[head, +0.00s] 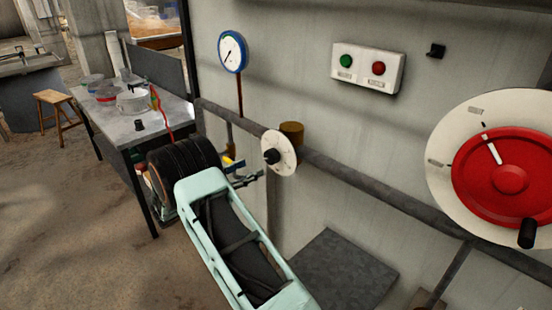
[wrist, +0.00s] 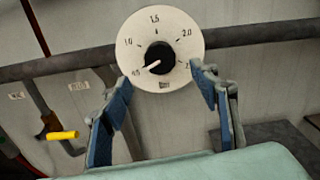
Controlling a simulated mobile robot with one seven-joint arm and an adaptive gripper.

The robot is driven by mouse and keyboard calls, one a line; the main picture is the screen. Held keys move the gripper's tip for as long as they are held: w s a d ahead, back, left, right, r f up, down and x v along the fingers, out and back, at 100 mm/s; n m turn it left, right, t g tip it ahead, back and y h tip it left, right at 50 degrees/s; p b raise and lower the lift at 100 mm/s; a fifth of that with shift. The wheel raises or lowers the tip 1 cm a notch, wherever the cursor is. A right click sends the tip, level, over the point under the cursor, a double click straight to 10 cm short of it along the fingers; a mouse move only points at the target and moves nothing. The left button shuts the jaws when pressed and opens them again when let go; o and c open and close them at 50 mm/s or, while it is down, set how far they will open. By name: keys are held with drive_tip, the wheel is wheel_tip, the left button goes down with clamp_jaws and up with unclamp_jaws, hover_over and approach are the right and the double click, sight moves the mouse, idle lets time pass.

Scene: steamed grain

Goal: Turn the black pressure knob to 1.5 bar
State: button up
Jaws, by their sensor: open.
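The black pressure knob (wrist: 160,58) sits at the centre of a round white dial (wrist: 182,24) marked 0.5, 1.0, 1.5, 2.0 and a partly hidden mark at right. Its white pointer line aims lower left, close to 0.5. The 1.5 mark is at the top. In the head view the knob (head: 271,156) sticks out from the white dial (head: 285,147) on the pipe. My gripper (wrist: 163,84) is open and empty. Its fingers spread on either side of the dial's lower part in the wrist view, the right fingertip overlapping the dial's edge.
A blue-rimmed gauge (head: 232,52) is on the wall, its needle toward lower left. A box with green and red buttons (head: 366,67) is up right. A large red handwheel (head: 505,178) is at far right. A grey pipe (head: 345,168) runs behind the dial. A yellow-handled valve (wrist: 62,135) is lower left.

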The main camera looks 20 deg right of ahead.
sight(268, 159)
drive_tip(key=p+x, duration=0.2)
drive_tip(key=x, duration=0.8)
drive_tip(key=shift+w+d, duration=0.1)
drive_tip(key=shift+c, duration=0.5)
drive_tip(key=c, duration=1.1)
drive_tip(key=shift+f+m+b, duration=0.15)
drive_tip(key=shift+m+b, duration=0.15)
drive_tip(key=shift+b, duration=0.25)
